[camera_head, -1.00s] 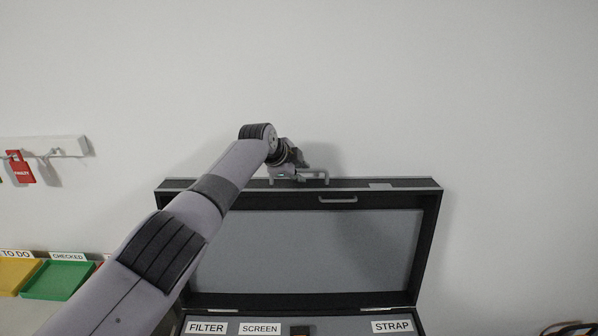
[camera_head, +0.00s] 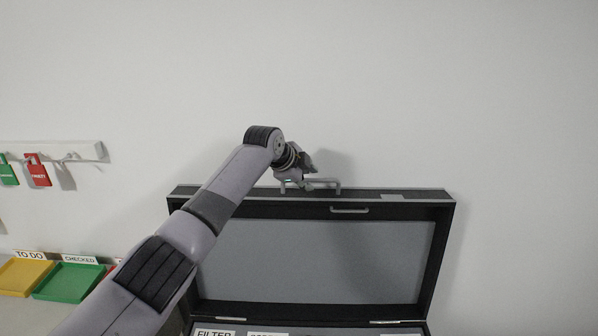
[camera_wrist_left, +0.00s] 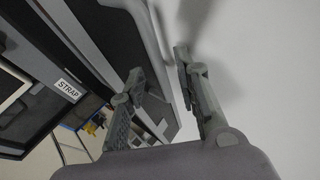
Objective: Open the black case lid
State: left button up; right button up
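The black case lid (camera_head: 440,245) stands raised, close to upright, in front of the wall, with its grey lining facing me. A small handle (camera_head: 350,210) sits on its inner side near the top, and another bar handle (camera_head: 325,185) shows on the top edge. My left gripper (camera_head: 305,178) is at that top edge, left of its middle. In the left wrist view its two fingers (camera_wrist_left: 163,68) are spread, with the lid's edge (camera_wrist_left: 165,110) showing between them; I cannot tell whether they touch it. My right gripper is out of view.
The case base with its FILTER label (camera_head: 214,334) shows at the bottom edge. On the left are a yellow tray (camera_head: 24,277), a green tray (camera_head: 68,282) and a wall rail (camera_head: 85,152) with tags. The wall right of the lid is bare.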

pick_arm(q)
jog(key=shift+v, duration=2.6)
jog(key=shift+f, duration=0.1)
